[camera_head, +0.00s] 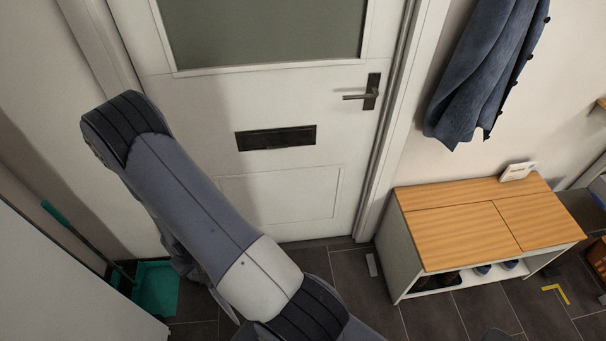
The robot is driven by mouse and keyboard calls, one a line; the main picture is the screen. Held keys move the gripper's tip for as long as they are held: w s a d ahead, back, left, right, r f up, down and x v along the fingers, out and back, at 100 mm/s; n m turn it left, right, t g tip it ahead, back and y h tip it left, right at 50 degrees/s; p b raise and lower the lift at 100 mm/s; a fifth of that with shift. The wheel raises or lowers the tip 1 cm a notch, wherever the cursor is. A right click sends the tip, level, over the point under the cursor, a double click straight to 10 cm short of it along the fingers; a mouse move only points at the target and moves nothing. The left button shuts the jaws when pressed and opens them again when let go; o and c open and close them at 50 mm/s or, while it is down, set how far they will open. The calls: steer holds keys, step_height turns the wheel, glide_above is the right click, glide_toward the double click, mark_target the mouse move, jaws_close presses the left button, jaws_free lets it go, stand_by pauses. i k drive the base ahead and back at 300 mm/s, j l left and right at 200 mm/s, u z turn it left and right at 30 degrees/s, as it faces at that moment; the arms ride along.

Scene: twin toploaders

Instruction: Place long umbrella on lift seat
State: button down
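A low white bench with a wood top stands against the wall at the right; its top is split into panels. The larger left panel (452,237) and the right panel (540,220) both lie flat and look closed. I cannot tell which of them is the lift seat. No long umbrella can be made out in this view. My arm crosses the left and middle of the view, in front of the door. My gripper is not visible, so what it holds cannot be seen.
A white door (185,115) with a handle (368,92) is behind my arm. A blue coat (485,70) hangs above the bench. A small white object (517,172) sits at the bench's back edge. Shoes (482,269) lie beneath. A green dustpan (156,287) stands lower left.

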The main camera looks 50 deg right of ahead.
mark_target(465, 237)
steer(key=k+l+z, duration=0.15)
steer(key=k+l, duration=1.75)
steer(key=k+z, duration=0.1)
steer(key=z, duration=1.1)
